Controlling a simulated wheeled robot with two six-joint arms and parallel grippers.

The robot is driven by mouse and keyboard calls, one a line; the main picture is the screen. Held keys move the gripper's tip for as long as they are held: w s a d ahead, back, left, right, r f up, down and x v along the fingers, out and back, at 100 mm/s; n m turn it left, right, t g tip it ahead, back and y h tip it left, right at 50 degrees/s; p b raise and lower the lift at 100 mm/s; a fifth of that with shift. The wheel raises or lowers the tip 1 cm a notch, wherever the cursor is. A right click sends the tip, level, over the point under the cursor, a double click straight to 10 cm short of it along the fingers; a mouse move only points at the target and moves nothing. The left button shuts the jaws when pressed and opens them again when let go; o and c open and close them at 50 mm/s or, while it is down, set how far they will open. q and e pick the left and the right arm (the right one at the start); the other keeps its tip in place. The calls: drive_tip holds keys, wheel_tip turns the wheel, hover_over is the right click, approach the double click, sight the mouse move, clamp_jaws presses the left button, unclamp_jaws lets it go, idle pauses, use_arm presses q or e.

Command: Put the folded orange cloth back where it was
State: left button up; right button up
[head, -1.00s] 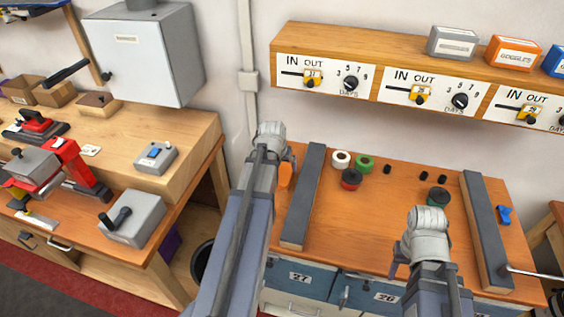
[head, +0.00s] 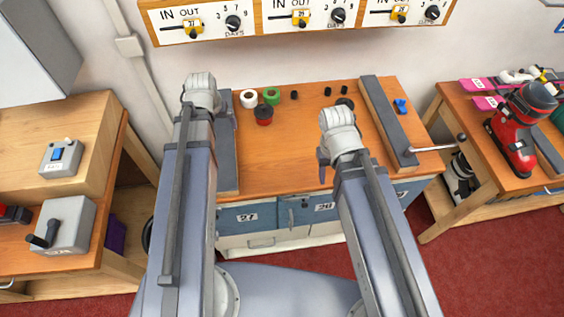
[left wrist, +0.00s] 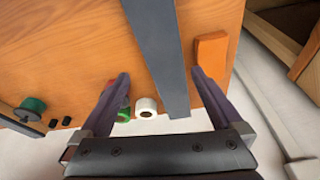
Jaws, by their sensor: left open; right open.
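The folded orange cloth (left wrist: 210,52) lies flat on the wooden bench top (left wrist: 85,45) in the left wrist view, beside a long dark grey bar (left wrist: 155,45) and near the bench's edge. In the head view my left arm hides the cloth. My left gripper (left wrist: 160,74) is open and empty, its fingers spread over the bar, with the cloth close to the right finger. In the head view my left gripper (head: 203,95) is at the bench's left end, fingertips hidden. My right gripper (head: 328,160) is over the bench's front middle; it is open, with nothing seen in it.
White (head: 249,98) and green (head: 271,96) rolls and a dark red-based pot (head: 264,115) stand behind the bare bench middle. A second bar (head: 388,115) with a lever lies at right. Side tables flank the bench.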

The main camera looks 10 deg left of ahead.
use_arm(q)
drive_tip(key=s+d+m+g, duration=0.1)
drive_tip(key=s+d, duration=0.5)
drive_tip(key=d, duration=0.6)
drive_tip(key=s+d+m+g, duration=0.2)
drive_tip(key=s+d+m, duration=0.2)
drive_tip(key=d, duration=0.7)
drive_tip(key=shift+s+d+f+m+g+y, duration=0.3)
drive_tip(key=shift+s+d+f+y, duration=0.1)
drive_tip(key=shift+s, duration=0.85)
